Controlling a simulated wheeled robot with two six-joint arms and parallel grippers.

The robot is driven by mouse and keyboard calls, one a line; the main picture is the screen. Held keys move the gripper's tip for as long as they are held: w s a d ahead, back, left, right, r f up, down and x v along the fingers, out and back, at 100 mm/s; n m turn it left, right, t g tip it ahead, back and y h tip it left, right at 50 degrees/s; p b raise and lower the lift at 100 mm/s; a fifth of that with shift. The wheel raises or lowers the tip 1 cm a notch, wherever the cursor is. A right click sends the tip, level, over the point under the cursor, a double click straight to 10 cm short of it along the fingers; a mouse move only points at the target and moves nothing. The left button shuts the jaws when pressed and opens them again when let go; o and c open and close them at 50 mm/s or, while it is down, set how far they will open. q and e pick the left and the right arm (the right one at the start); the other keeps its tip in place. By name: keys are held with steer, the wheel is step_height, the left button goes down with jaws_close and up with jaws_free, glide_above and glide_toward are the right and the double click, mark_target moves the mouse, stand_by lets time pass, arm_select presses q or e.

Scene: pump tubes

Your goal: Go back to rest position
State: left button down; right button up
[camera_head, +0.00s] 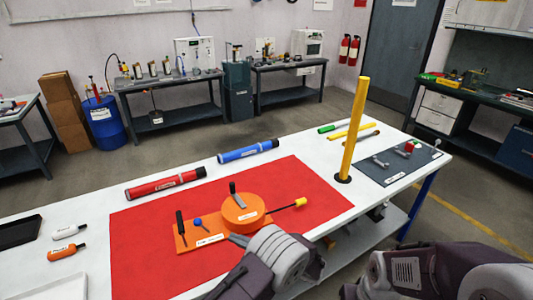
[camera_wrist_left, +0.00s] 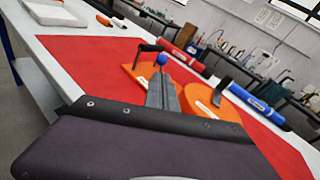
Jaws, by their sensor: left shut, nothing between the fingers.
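My left gripper (camera_head: 236,240) is shut and empty, low in the head view beside the orange pump-like device. In the left wrist view its grey fingers (camera_wrist_left: 162,92) point at the device, with the blue ball knob (camera_wrist_left: 162,59) just beyond their tips. I cannot tell whether they touch the device. The device has an orange base plate (camera_head: 190,239), a round orange drum (camera_head: 243,208), black handles and a yellow-tipped rod (camera_head: 299,202). It sits on a red mat (camera_head: 140,262). My right arm shows at lower right in the head view; its gripper is out of frame.
A red tube (camera_head: 165,184) and a blue tube (camera_head: 248,151) lie behind the mat. A tall yellow post (camera_head: 355,130) stands upright at right, near a grey mat (camera_head: 400,165) with small parts. A black tray (camera_head: 20,231) and small bottles (camera_head: 68,231) are at left.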

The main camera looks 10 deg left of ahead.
arm_select(q)
steer(key=w+a+r+n+g, duration=0.1)
steer(key=a+r+n+g, duration=0.15)
steer(key=a+r, duration=0.3)
steer(key=s+a+r+n+g+h, duration=0.2)
steer(key=s+a+r+n+g, duration=0.35)
steer(key=s+a, duration=0.3)
steer(key=s+f+n+h, duration=0.45)
steer(key=s+h, duration=0.25)
steer(key=s, duration=0.4)
steer(key=d+f+n+t+h, duration=0.1)
steer(key=d+f+n+h, duration=0.1)
steer(key=d+n+h, duration=0.1)
steer(key=d+f+n+t+h+p, duration=0.1)
steer(key=d+f+n+h, duration=0.2)
steer(key=d+n, duration=0.2)
steer(key=s+d, duration=0.1)
steer(key=d, duration=0.2)
steer(key=shift+d+f+t, duration=0.15)
steer(key=shift+d+t, duration=0.05)
steer(key=shift+t, duration=0.2)
